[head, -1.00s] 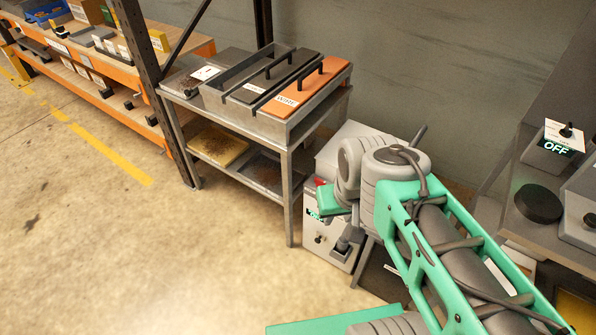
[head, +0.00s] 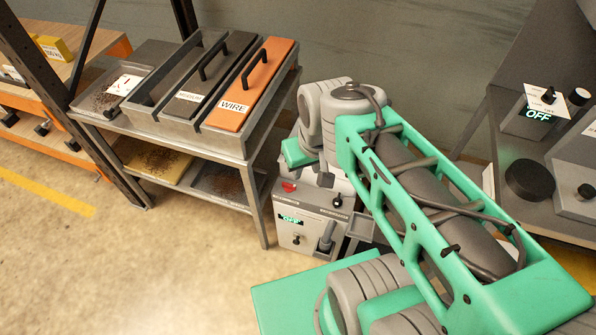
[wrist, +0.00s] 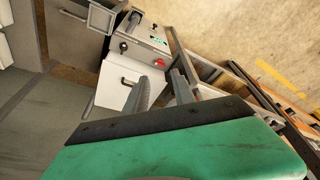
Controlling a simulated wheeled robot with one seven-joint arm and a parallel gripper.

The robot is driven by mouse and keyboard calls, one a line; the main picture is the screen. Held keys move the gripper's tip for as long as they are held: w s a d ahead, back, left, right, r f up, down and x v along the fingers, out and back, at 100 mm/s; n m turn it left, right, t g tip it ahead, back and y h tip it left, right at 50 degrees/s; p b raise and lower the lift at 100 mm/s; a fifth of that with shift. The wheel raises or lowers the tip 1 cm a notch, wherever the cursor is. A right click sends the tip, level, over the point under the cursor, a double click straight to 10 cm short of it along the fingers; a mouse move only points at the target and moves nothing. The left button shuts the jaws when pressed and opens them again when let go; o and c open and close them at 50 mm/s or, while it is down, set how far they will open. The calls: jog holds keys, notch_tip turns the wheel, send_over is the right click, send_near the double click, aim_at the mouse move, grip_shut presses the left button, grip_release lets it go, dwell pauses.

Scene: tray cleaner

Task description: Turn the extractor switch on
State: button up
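A grey floor unit (head: 308,228) stands right of the metal rack, with a lit OFF display (head: 291,219), a small toggle switch (head: 296,238) and a dark lever on its front. It also shows at the top of the wrist view (wrist: 145,45), with its switch (wrist: 123,47). A second box with a lit OFF display and black knob (head: 548,95) stands on the right bench. No readable label shows which is the extractor. My gripper (wrist: 162,90) is open and empty, its fingers apart and pointing toward the floor unit; its fingers are mostly hidden in the head view.
The metal rack (head: 268,222) holds a tray (head: 165,125) with a dark block and an orange block marked WIRE. A round black disc (head: 533,180) lies on the right bench. A red button (head: 288,187) is on the floor unit. The floor at left is clear.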

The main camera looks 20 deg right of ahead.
jog(key=w+d+f+n+y+b, duration=0.1)
jog(key=w+f+n+b, duration=0.2)
jog(key=w+f+b, duration=0.45)
jog(key=w+f+n+y+b, duration=0.15)
jog(key=w+f+b, duration=0.3)
jog(key=f, duration=0.55)
jog(key=n+b, duration=0.5)
jog(key=b, duration=0.2)
send_near(291, 185)
jog(key=w+f, duration=0.1)
jog(key=f, duration=0.1)
jog(key=shift+n+g+y, duration=0.25)
jog(key=shift+g+y, duration=0.05)
jog(key=shift+y, duration=0.15)
jog(key=x, duration=0.7)
jog(key=shift+w+a+r+b, duration=0.1)
jog(key=shift+w+a+b, duration=0.1)
jog(key=shift+b, duration=0.2)
grip_shut()
